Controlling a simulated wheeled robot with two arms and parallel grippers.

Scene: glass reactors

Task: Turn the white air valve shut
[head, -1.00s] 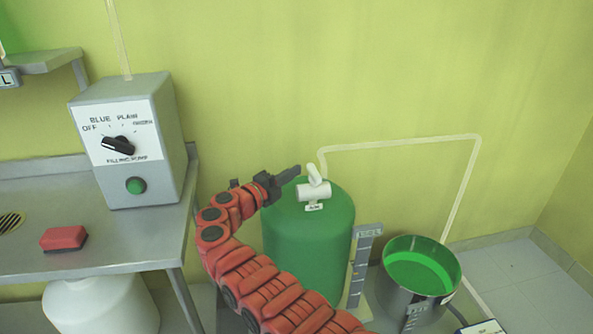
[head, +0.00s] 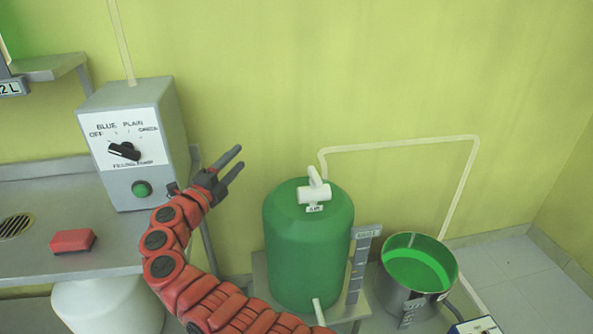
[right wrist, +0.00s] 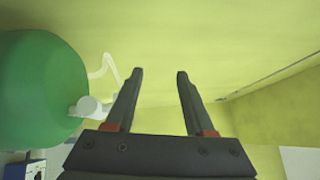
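The white air valve (head: 314,194) sits on top of the green tank (head: 308,245), above a small label. Its handle stands up, leaning a little left. The valve also shows in the right wrist view (right wrist: 90,107), left of the fingers. My right gripper (head: 241,157) is open and empty, up and left of the valve and clearly apart from it. Its two spread fingers show in the right wrist view (right wrist: 160,72) with nothing between them. My left gripper is out of view.
A grey filling pump box (head: 130,140) with a black knob and green button stands left on a metal bench (head: 110,255). A red block (head: 73,241) lies there. A metal pot (head: 405,295) of green liquid stands right of the tank. A pale pipe (head: 400,143) runs along the wall.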

